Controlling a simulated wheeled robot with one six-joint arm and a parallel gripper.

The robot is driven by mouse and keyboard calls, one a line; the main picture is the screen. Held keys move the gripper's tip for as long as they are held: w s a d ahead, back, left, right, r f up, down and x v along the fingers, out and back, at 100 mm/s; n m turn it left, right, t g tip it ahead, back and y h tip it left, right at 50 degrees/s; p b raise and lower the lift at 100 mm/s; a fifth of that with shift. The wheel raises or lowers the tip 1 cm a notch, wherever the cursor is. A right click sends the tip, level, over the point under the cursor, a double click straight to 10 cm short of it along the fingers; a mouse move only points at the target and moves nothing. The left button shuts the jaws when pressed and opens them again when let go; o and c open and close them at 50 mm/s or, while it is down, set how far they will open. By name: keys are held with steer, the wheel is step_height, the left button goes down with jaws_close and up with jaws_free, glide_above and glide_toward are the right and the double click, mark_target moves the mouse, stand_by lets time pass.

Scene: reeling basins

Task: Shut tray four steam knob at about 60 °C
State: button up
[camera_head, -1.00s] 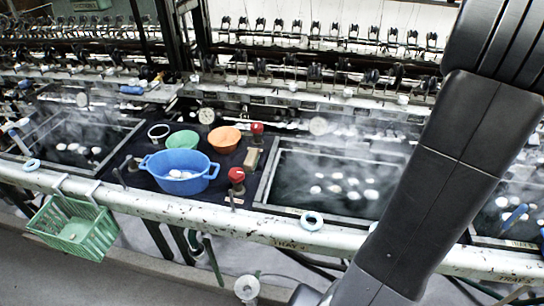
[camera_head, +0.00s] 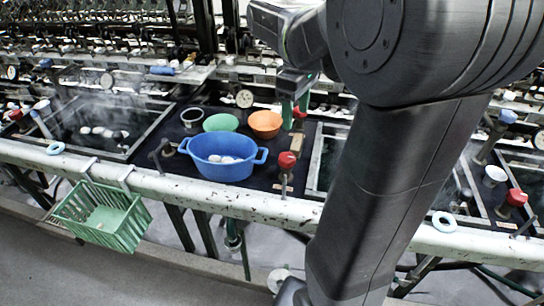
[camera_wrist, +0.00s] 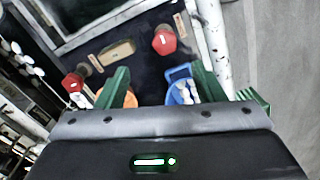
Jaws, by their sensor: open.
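Two red knobs stand on the dark panel: a front knob (camera_head: 287,160) near the white rail and a back knob (camera_head: 299,114) by the orange bowl. In the wrist view the front knob (camera_wrist: 164,40) lies beyond the fingertips, and the back knob (camera_wrist: 73,84) is left of them. My gripper (camera_head: 294,103) is open and empty, above the back of the panel; its green fingers (camera_wrist: 160,72) show in the wrist view. A round dial (camera_head: 244,98) stands behind the bowls; its reading is too small to tell. My arm hides much of the basin (camera_head: 312,165) to the right.
A blue tub (camera_head: 222,168) holding pale cocoons, a green bowl (camera_head: 221,122) and an orange bowl (camera_head: 265,124) crowd the panel's left. A green basket (camera_head: 125,232) hangs from the white rail (camera_head: 190,196). Another red knob (camera_head: 517,197) stands far right.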

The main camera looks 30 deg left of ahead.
mark_target(288, 157)
steer(key=f, duration=0.4)
steer(key=f+b, duration=0.1)
steer(key=f, duration=0.4)
steer(key=a+f, duration=0.1)
steer(key=f, duration=0.3)
steer(key=shift+s+f, duration=0.35)
steer(key=shift+f, duration=0.05)
steer(key=shift+c, duration=0.4)
steer(key=c, duration=0.9)
